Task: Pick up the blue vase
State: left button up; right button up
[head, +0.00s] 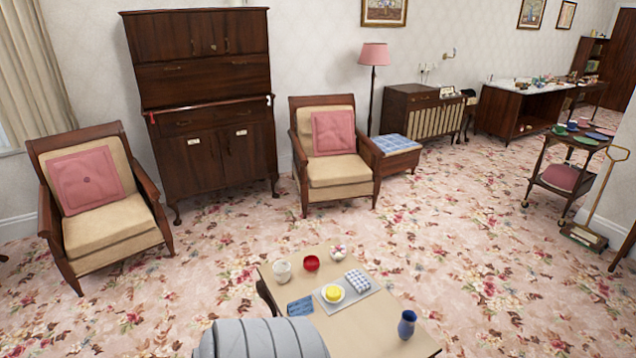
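The blue vase (407,324) stands upright near the right end of a low light-wood table (367,341) at the bottom of the head view. Nothing touches it, and its body is fully visible. Neither of my grippers shows in this view.
The table also holds a grey tray with a yellow item (333,293) and a checked item, a red bowl (311,263), white pots and a blue packet (300,306). A grey ribbed shape (262,338) covers its front left. Two armchairs stand behind; patterned carpet (470,260) is open.

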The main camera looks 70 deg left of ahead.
aim_at(407, 327)
jog(key=u, duration=0.4)
jog(key=i, duration=3.4)
jog(key=u, duration=3.45)
jog(key=i, duration=0.1)
jog(key=u, duration=0.3)
